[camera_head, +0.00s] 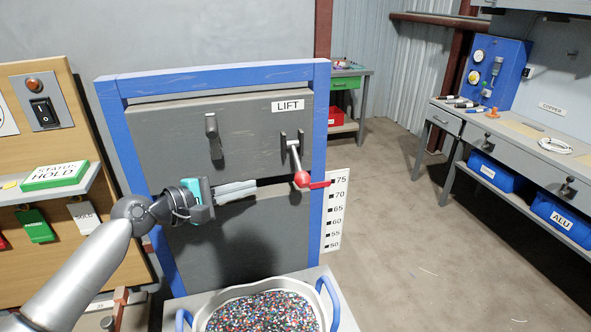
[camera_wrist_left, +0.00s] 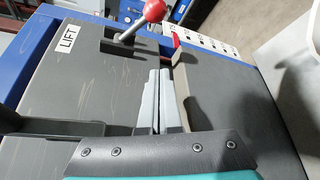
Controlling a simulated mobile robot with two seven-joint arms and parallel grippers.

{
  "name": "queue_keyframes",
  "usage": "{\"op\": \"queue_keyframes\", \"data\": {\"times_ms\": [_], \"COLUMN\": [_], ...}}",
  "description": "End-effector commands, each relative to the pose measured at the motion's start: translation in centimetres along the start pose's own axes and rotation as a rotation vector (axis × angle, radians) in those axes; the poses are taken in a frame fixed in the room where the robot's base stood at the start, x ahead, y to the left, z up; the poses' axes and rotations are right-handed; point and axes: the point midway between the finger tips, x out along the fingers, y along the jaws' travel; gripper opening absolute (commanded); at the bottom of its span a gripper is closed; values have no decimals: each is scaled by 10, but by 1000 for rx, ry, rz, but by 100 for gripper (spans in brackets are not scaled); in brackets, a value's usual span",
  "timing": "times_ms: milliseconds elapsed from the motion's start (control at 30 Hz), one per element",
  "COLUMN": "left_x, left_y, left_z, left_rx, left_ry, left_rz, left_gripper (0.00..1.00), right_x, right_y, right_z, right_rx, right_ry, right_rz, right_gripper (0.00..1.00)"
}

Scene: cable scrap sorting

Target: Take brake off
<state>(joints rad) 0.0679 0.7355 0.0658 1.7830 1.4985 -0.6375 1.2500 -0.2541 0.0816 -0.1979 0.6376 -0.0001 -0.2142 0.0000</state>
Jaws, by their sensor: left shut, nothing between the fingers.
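The lever with a red ball knob (camera_head: 302,179) sits in a slotted bracket on the grey panel under the LIFT label (camera_head: 288,106). Its rod slants down, with the knob at the lower end. I cannot tell whether this lever is the brake. The knob also shows at the top of the left wrist view (camera_wrist_left: 154,10). My left gripper (camera_head: 254,186) is shut and empty in front of the panel, left of the knob and apart from it. Its pale fingers (camera_wrist_left: 161,73) lie side by side in the left wrist view. My right gripper is not in view.
A red pointer (camera_head: 320,185) stands beside a height scale (camera_head: 336,215), near 75. A blue frame (camera_head: 318,120) surrounds the panel, which has a grey handle (camera_head: 213,135). A tub of coloured granules (camera_head: 262,312) stands below. A status board (camera_head: 55,175) is at left, a workbench (camera_head: 500,130) at right.

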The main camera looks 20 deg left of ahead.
Motion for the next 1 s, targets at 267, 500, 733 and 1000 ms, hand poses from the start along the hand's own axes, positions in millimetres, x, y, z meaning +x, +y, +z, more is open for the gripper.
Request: {"op": "queue_keyframes", "data": {"times_ms": [267, 500, 733, 1000], "left_x": [0, 9, 40, 84], "left_y": [0, 0, 1, 0], "left_z": [0, 0, 0, 0], "left_rx": [-2, -3, -3, -2], "left_ry": [0, 0, -1, -1], "left_rz": [1, 1, 3, 2], "left_gripper": [0, 0, 0, 0], "right_x": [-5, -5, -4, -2], "right_y": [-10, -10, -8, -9], "right_z": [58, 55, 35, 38], "right_rx": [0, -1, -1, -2], "right_ry": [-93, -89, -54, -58], "right_rz": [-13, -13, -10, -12], "right_gripper": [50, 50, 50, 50]}}
